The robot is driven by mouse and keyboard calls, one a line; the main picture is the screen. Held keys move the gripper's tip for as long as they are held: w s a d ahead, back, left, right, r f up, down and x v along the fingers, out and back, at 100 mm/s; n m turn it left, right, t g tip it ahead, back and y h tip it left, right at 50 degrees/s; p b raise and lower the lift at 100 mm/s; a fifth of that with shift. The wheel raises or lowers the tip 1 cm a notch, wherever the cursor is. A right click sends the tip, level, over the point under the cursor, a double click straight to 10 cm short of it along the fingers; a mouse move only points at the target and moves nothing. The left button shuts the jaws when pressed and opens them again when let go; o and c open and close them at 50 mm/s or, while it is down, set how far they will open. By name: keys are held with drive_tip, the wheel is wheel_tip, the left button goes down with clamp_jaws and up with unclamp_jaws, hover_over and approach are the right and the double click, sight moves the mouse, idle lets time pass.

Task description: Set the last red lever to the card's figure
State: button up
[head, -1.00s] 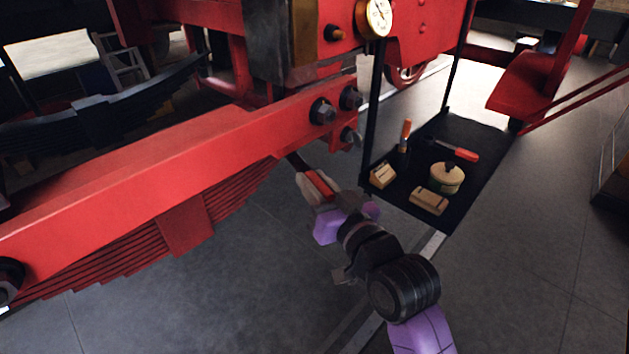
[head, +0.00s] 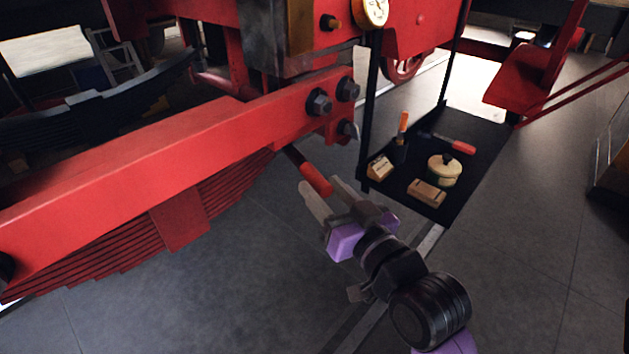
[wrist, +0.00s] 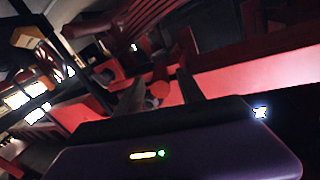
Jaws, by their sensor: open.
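The red-handled lever (head: 315,179) sticks out on a dark shaft from beneath the end of the red beam. It slants down to the right in the head view. My gripper (head: 320,184) is open, its two pale fingers apart at the end of the red handle. The handle's tip lies between or just in front of the fingertips, with gaps visible. In the wrist view my open fingers (wrist: 160,92) show dark, with red parts beyond them. A small wooden block with a pale face (head: 380,168), possibly the card, stands on the black mat; its figure is unreadable.
The red beam (head: 190,150) with a leaf spring (head: 120,250) below fills the left. A gauge (head: 376,11) sits above. Grey floor is clear below.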

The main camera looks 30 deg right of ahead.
drive_tip(key=s, duration=0.2)
drive_tip(key=shift+s, duration=0.4)
drive_tip(key=shift+d+r, duration=0.1)
drive_tip(key=shift+r, duration=0.25)
drive_tip(key=s+a+f+g, duration=0.1)
drive_tip(key=s+f, duration=0.4)
drive_tip(key=s, duration=0.5)
drive_tip(key=s+a+f+n+g, duration=0.1)
drive_tip(key=s+f, duration=0.4)
drive_tip(key=s, duration=0.6)
drive_tip(key=s+a+f+n+g, duration=0.1)
drive_tip(key=s+f, duration=0.4)
drive_tip(key=s, duration=0.5)
drive_tip(key=shift+s+a, duration=0.35)
drive_tip(key=shift+a, duration=0.2)
